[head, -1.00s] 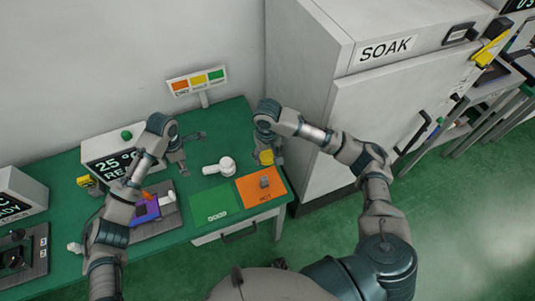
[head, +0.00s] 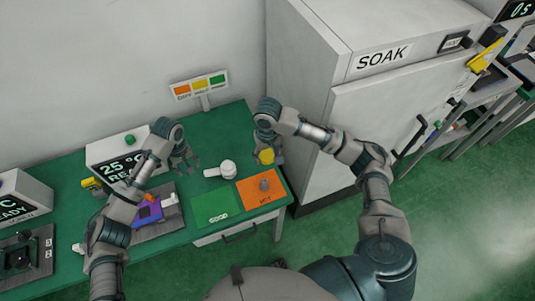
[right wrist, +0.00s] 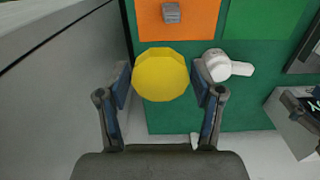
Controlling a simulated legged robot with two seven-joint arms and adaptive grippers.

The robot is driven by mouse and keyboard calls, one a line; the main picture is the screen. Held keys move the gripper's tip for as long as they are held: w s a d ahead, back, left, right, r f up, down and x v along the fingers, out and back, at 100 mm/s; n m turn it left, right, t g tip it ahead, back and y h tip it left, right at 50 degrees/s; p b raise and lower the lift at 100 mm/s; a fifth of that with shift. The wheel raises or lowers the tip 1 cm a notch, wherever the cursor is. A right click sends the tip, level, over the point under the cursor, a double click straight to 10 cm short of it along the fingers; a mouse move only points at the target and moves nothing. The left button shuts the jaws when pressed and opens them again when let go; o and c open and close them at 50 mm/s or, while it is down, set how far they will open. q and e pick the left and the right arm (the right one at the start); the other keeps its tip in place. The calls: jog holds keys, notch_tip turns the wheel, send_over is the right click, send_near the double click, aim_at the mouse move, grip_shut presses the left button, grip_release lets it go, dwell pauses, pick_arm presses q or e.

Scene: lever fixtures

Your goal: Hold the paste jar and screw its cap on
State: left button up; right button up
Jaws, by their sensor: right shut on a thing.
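My right gripper (right wrist: 164,88) is shut on a yellow many-sided piece (right wrist: 162,75) that looks like the cap. In the head view this yellow cap (head: 266,156) sits at the tip of my right arm, above the bench's right back corner. A white round piece with a stubby side part (head: 222,169) lies on the bench to its left. It may be the paste jar, but I cannot be sure. It also shows in the right wrist view (right wrist: 220,66). My left gripper (head: 188,167) is open and empty, to the left of the white piece and apart from it.
A green mat (head: 214,207) and an orange mat (head: 250,192) with a small grey block (head: 264,185) lie at the bench's front. A display box (head: 110,158) and a sign (head: 200,88) stand behind. The SOAK cabinet (head: 345,110) stands close on the right.

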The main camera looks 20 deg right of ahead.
aim_at(199, 185)
jog(key=shift+r+p, duration=0.4)
jog(key=shift+r, duration=0.2)
jog(key=shift+r+p, duration=0.8)
jog(key=shift+r, duration=0.25)
pick_arm(q)
jog(key=f+m+b, duration=0.4)
jog(key=m, duration=0.2)
jog(key=f+m+b, duration=0.4)
jog(key=m, duration=0.3)
jog(key=f+m+b, duration=0.4)
jog(key=m, duration=0.3)
jog(key=shift+d+f, duration=0.15)
jog(key=shift+d, duration=0.15)
pick_arm(e)
notch_tip(199, 185, down, 15)
jog(key=shift+s+r, duration=0.1)
jog(key=shift+r, duration=0.05)
jog(key=shift+r, duration=0.1)
